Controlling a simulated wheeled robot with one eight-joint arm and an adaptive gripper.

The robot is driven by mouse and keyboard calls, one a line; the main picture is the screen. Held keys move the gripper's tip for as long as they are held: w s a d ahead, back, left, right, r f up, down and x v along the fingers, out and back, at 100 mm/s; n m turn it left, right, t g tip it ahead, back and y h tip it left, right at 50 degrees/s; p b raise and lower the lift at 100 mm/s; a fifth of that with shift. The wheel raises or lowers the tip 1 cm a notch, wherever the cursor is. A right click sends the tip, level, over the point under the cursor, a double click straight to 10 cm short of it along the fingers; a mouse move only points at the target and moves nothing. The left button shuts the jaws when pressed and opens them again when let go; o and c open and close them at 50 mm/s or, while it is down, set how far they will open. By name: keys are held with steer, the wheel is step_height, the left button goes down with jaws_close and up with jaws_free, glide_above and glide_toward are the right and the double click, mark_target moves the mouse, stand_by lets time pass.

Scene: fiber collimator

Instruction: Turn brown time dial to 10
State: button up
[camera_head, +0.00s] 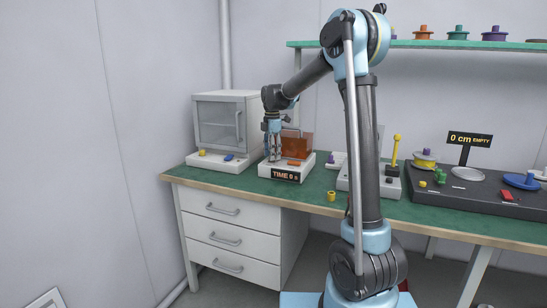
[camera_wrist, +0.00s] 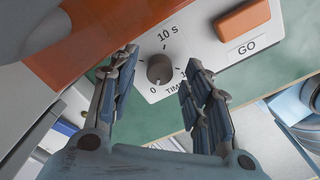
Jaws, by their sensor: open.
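The brown time dial (camera_wrist: 160,69) is a small round knob on a white panel, with marks reading 0 and 10 s around it and another label partly hidden by a finger. The panel belongs to the white device (camera_head: 286,169) on the green bench, whose black display (camera_head: 285,175) reads TIME 0 s. My gripper (camera_head: 273,158) points down over this device and hides the dial in the head view. In the wrist view my gripper (camera_wrist: 160,62) is open, its fingertips apart on either side of the dial. I cannot tell whether they touch it.
An orange GO button (camera_wrist: 242,19) lies beside the dial. An orange translucent panel (camera_head: 298,145) rises behind it. A white cabinet (camera_head: 225,125) stands left. A yellow lever (camera_head: 396,150) and a black board with a 0 cm EMPTY sign (camera_head: 469,139) are right.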

steer(key=shift+f, duration=0.6)
jaws_close()
steer(key=shift+d, duration=0.15)
steer(key=shift+m, duration=0.3)
